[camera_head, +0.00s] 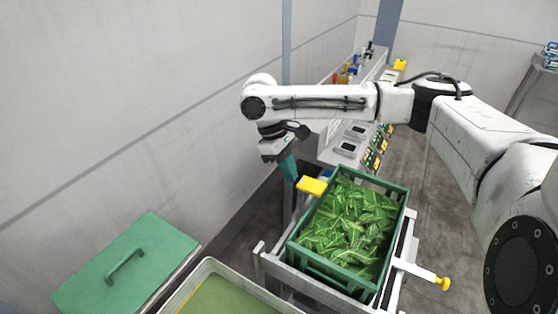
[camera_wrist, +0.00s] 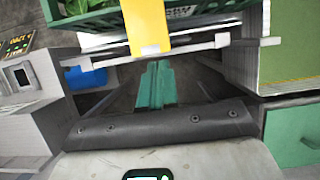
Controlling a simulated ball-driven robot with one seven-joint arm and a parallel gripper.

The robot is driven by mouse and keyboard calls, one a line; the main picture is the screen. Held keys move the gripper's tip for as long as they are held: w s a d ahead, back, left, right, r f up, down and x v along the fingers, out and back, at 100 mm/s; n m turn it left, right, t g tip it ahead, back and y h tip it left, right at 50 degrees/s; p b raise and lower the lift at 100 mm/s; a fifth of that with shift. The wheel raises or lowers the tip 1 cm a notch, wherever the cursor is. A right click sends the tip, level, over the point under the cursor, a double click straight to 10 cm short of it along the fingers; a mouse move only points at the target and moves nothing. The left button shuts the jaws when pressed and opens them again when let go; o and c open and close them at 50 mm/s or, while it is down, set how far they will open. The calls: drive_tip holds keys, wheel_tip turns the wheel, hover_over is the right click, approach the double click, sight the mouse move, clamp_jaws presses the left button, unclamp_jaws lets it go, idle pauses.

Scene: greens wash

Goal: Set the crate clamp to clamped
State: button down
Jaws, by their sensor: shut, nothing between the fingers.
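A green crate (camera_head: 327,281) full of leafy greens stands in a metal frame in the head view. Its side shows at the top of the wrist view (camera_wrist: 108,16). A yellow pad (camera_head: 312,186), which looks like the crate clamp's handle, sits at the crate's far left edge; in the wrist view, a yellow bar (camera_wrist: 145,28) crosses the crate's side and a metal rail. I cannot tell the clamp's setting. My gripper (camera_head: 291,175) points down just left of the pad, apart from it. Its teal fingers (camera_wrist: 156,84) are shut and empty.
A yellow knob (camera_head: 443,284) on a rod sticks out right of the frame. A green lid (camera_head: 115,262) with a handle and a pale basin (camera_head: 205,268) lie at lower left. A counter with control panels (camera_head: 349,147) stands behind the crate.

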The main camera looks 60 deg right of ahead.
sight(303, 184)
drive_tip(key=shift+s, duration=0.25)
drive_tip(key=shift+s+a+r+p, duration=0.1)
drive_tip(key=shift+s+r+p, duration=0.05)
drive_tip(key=shift+s+p, duration=0.75)
drive_tip(key=shift+s, duration=0.3)
drive_tip(key=shift+s+a+f, duration=0.1)
drive_tip(key=shift+f, duration=0.2)
drive_tip(key=v, duration=1.1)
drive_tip(key=shift+w+r+b, duration=0.25)
drive_tip(key=shift+b, duration=0.2)
